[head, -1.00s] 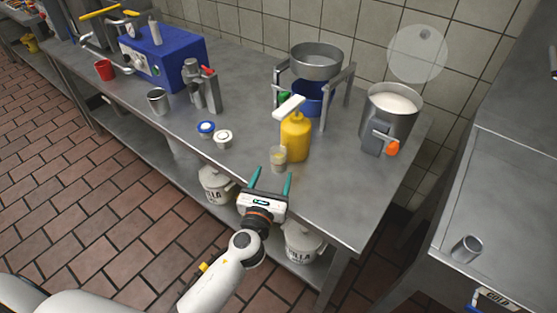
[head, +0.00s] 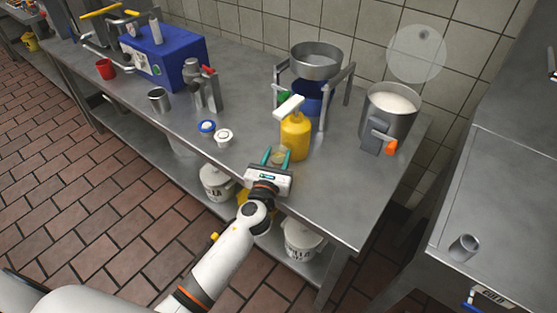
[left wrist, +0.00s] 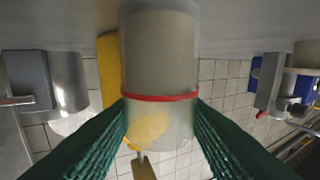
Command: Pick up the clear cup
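The clear cup (head: 278,157) stands near the front edge of the steel table (head: 240,160), in front of the yellow pump bottle (head: 295,138). In the left wrist view the cup (left wrist: 160,50) fills the middle, with a red band and something yellowish showing through it. My left gripper (head: 277,158) has one green finger on each side of the cup. Both fingertips meet the cup's sides near the band in the left wrist view (left wrist: 161,110). The cup is partly hidden by the fingers in the head view. My right gripper is not in view.
A blue-ringed lid (head: 206,126) and a white lid (head: 223,136) lie to the left. A metal cup (head: 159,100) and blue machine (head: 165,55) stand farther left. A metal dispenser (head: 390,113) stands to the right. The table's right front part is clear.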

